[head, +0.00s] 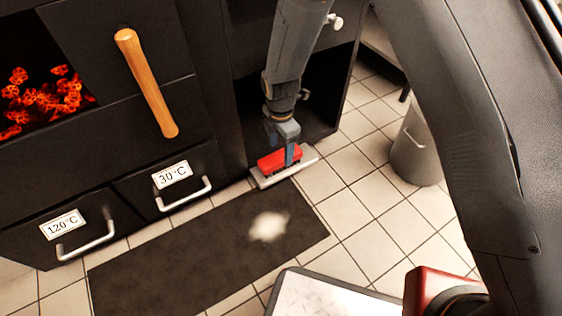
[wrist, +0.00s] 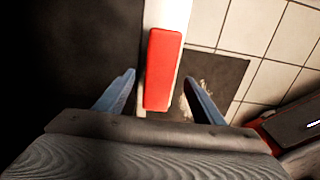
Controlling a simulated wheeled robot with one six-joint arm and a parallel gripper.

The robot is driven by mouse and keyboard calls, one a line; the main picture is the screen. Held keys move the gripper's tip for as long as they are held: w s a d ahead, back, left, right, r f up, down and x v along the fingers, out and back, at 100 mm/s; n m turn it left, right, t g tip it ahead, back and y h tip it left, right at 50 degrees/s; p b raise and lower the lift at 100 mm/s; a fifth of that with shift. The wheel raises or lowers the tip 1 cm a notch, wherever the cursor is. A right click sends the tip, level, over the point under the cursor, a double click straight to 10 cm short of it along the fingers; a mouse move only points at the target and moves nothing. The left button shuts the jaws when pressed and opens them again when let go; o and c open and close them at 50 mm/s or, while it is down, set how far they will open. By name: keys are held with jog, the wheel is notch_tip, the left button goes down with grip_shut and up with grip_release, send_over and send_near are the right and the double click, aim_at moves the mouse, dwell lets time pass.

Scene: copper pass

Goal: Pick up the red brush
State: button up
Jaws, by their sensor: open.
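In the wrist view the red brush (wrist: 163,70) lies lengthwise between my fingers. My gripper (head: 289,155) is open and reaches down over it, hiding part of its right end. In the wrist view my gripper (wrist: 157,85) has one blue finger on each side of the brush, with a visible gap on both sides. I cannot tell how far the fingertips stand above the floor.
Black drawers labelled 120°C (head: 62,224) and 30°C (head: 172,175) stand at left, below glowing coals (head: 40,95). A dark mat (head: 190,255) with a pale patch lies in front. A grey bin (head: 415,150) stands at right. Tiled floor (head: 370,225) between is clear.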

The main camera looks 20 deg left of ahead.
aim_at(281, 156)
jog(key=shift+f+b, duration=1.55)
jog(key=shift+f, duration=0.85)
jog(key=shift+r, duration=0.1)
jog(key=c, duration=1.2)
jog(key=shift+r, duration=0.15)
